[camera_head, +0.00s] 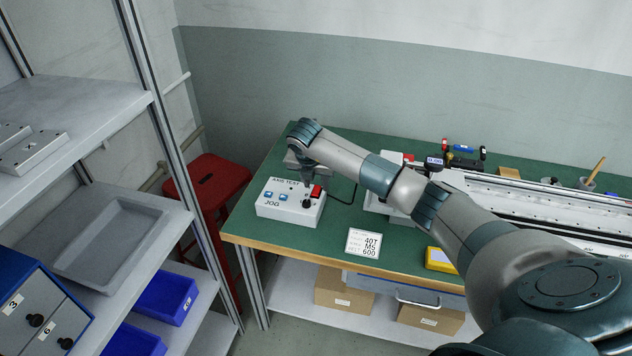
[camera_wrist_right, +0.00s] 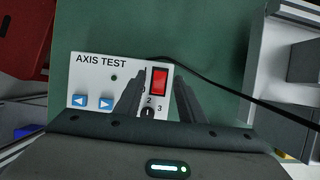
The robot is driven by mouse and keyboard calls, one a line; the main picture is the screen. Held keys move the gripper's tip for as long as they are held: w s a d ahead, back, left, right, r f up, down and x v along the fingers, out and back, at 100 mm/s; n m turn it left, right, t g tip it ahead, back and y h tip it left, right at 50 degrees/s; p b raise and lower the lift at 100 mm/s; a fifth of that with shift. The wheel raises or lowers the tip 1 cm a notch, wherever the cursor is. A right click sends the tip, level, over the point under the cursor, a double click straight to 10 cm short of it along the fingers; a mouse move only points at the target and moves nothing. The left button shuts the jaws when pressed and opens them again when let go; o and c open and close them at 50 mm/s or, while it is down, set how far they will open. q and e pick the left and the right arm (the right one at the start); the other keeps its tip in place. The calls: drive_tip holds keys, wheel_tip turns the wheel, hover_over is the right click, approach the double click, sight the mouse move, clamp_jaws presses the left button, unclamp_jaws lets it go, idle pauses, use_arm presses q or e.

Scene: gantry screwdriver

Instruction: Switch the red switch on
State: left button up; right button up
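The red switch (camera_head: 316,191) is a rocker on the top of a white control box (camera_head: 272,210), which stands at the left end of the green table. In the right wrist view the switch (camera_wrist_right: 159,81) sits right of the "AXIS TEST" label on the box (camera_wrist_right: 92,85). My right gripper (camera_head: 306,178) is above the box, near the switch. In the right wrist view its two dark fingers (camera_wrist_right: 159,92) are apart, one on each side of the switch, with nothing held. I cannot tell whether they touch the box. My left gripper is not in view.
The box also carries two blue arrow buttons (camera_wrist_right: 92,102) and a black numbered knob (camera_wrist_right: 148,113). A black cable (camera_head: 345,200) runs right from the box. A label card (camera_head: 363,243) lies on the green table (camera_head: 310,244). A red stool (camera_head: 207,180) and grey shelving stand at left.

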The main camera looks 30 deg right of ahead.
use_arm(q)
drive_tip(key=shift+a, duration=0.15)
use_arm(e)
drive_tip(key=shift+w+d+f, duration=0.1)
drive_tip(key=shift+f, duration=0.3)
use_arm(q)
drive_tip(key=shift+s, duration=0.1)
use_arm(e)
clamp_jaws()
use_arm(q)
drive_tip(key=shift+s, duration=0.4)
